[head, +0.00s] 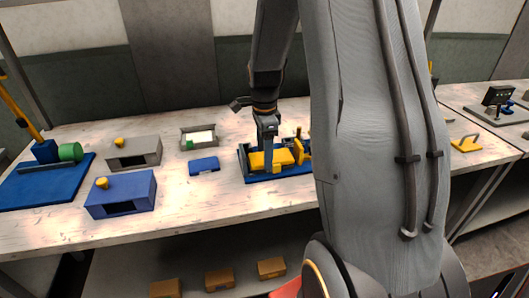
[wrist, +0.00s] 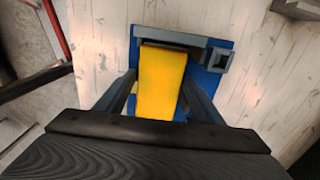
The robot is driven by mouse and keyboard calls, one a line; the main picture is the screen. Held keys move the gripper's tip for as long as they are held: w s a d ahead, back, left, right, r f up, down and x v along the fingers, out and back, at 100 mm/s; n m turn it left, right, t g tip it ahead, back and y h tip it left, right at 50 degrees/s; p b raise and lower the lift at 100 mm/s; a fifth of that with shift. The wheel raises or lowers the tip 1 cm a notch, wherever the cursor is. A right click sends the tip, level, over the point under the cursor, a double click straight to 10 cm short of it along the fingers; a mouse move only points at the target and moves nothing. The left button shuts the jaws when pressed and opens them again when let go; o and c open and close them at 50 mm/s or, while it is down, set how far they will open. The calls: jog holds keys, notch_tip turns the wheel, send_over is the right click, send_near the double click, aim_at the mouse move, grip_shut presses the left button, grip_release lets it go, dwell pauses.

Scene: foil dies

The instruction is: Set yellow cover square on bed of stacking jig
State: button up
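The yellow cover (wrist: 162,80) is a flat-topped block that shows between the two fingers of my gripper (wrist: 161,84) in the wrist view. In the head view the yellow cover (head: 257,161) is at the blue stacking jig (head: 252,178), under my gripper (head: 267,150). My fingers stand on either side of the cover, close to its sides. Whether they touch it is not clear. The jig's blue base (wrist: 213,78) shows beyond the cover, with a grey bar and a square grey socket. The bed under the cover is mostly hidden, so its seating cannot be told.
Left of the jig are a small blue block (head: 204,165), a grey tray (head: 185,141), a grey box (head: 147,151) and a blue box (head: 128,194) with yellow knobs. My arm hides the table right of the jig. The front table strip (head: 190,216) is clear.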

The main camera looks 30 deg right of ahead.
notch_tip(320, 180, up, 11)
jog(key=b, duration=0.3)
jog(key=s+a+f+n, duration=0.5)
jog(key=s+a+n, duration=0.2)
jog(key=n, duration=0.3)
jog(key=s+a+f+n+t, duration=0.1)
jog(key=s+a+f+n, duration=0.3)
jog(key=s+a+n, duration=0.4)
jog(key=n, duration=0.3)
jog(key=shift+f, duration=0.4)
